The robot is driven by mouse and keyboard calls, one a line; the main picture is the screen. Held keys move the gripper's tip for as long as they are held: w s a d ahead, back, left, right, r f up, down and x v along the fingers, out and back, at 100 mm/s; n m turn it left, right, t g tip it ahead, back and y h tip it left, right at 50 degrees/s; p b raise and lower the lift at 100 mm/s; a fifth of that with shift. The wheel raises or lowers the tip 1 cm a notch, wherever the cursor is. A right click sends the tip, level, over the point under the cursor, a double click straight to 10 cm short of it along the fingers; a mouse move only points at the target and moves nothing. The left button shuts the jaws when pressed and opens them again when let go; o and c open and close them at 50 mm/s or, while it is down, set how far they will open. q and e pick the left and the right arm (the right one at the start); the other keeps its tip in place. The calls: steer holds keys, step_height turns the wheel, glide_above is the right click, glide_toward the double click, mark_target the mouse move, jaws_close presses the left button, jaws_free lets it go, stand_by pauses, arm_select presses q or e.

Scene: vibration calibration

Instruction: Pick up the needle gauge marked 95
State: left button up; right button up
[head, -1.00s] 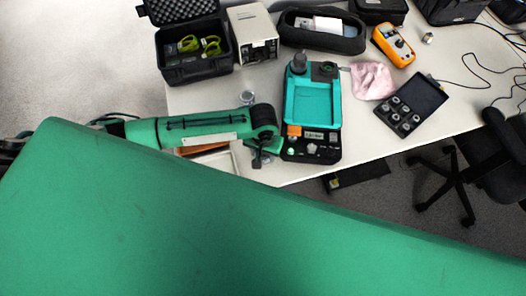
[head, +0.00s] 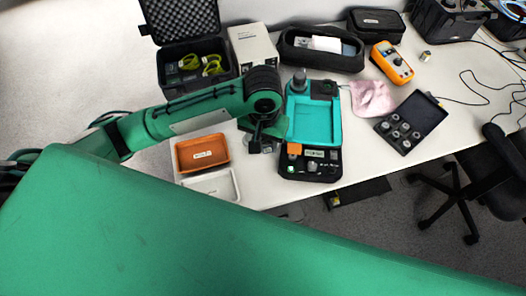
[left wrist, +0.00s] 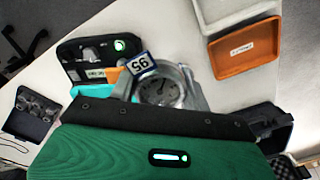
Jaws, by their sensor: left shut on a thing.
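The needle gauge (left wrist: 160,88) shows in the left wrist view as a round metal dial with a needle and a tag reading 95. My left gripper (head: 262,142) is shut on it; the gauge sits just past the gripper's dark edge. In the head view, the gripper is over the table between the orange tray and the teal device, and it mostly hides the gauge. I cannot tell whether the gauge touches the table. My right gripper is not in view.
The teal device (head: 314,122) stands close right of the gripper. An orange tray (head: 188,161) and a white tray (head: 232,184) lie to the left. A black case (head: 198,72), a light box (head: 252,42) and a box of metal pieces (head: 419,118) are around.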

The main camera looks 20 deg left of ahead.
arm_select(q)
steer(key=shift+r, duration=0.95)
steer(key=shift+r+p, duration=0.3)
step_height(320, 180, up, 4)
steer(key=p, duration=0.5)
steer(key=shift+f+p, duration=0.15)
steer(key=shift+p, duration=0.25)
